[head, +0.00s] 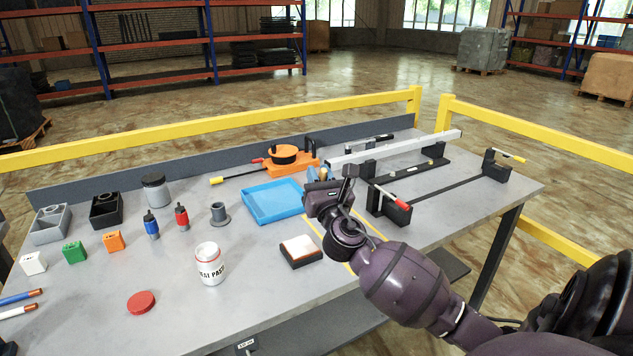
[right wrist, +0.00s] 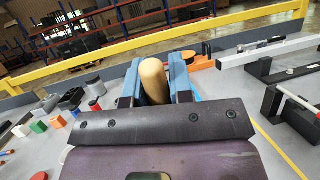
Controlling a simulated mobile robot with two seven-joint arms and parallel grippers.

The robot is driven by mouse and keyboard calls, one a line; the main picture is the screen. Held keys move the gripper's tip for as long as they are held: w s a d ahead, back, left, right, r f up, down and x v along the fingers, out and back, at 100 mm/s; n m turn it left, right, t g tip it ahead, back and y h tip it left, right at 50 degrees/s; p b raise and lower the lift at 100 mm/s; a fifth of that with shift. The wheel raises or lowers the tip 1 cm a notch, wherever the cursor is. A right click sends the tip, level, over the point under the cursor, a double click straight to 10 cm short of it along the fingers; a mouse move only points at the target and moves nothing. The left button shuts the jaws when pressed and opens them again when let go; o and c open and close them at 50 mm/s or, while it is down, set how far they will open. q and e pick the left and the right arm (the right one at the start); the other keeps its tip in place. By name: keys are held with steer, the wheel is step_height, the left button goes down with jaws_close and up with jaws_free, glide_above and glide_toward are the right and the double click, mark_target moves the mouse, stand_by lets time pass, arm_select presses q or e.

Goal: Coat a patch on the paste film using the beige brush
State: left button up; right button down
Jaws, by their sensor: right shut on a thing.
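My right gripper (head: 318,180) is over the middle of the table, near the front right of the blue tray. In the right wrist view, its blue fingers (right wrist: 155,85) are shut on the beige brush (right wrist: 154,80), whose rounded handle end shows between them. The bristles are hidden. A white jar with a paste label (head: 209,265) stands open at the front, and its red lid (head: 141,302) lies to its left. A dark block with a pale top (head: 301,251) lies below the gripper; I cannot tell whether this is the paste film. My left gripper is out of view.
The blue tray (head: 272,201) and an orange tool (head: 285,158) lie behind. Black stands with a long metal bar (head: 396,148) fill the right side. Small bottles, coloured blocks and grey bins (head: 50,225) stand left. The front middle of the table is mostly clear.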

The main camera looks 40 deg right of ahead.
steer(key=shift+f+b, duration=1.7)
steer(key=shift+f, duration=0.3)
steer(key=shift+f+b, duration=0.35)
steer(key=shift+f, duration=0.2)
steer(key=shift+b, duration=0.3)
steer(key=shift+r, duration=0.15)
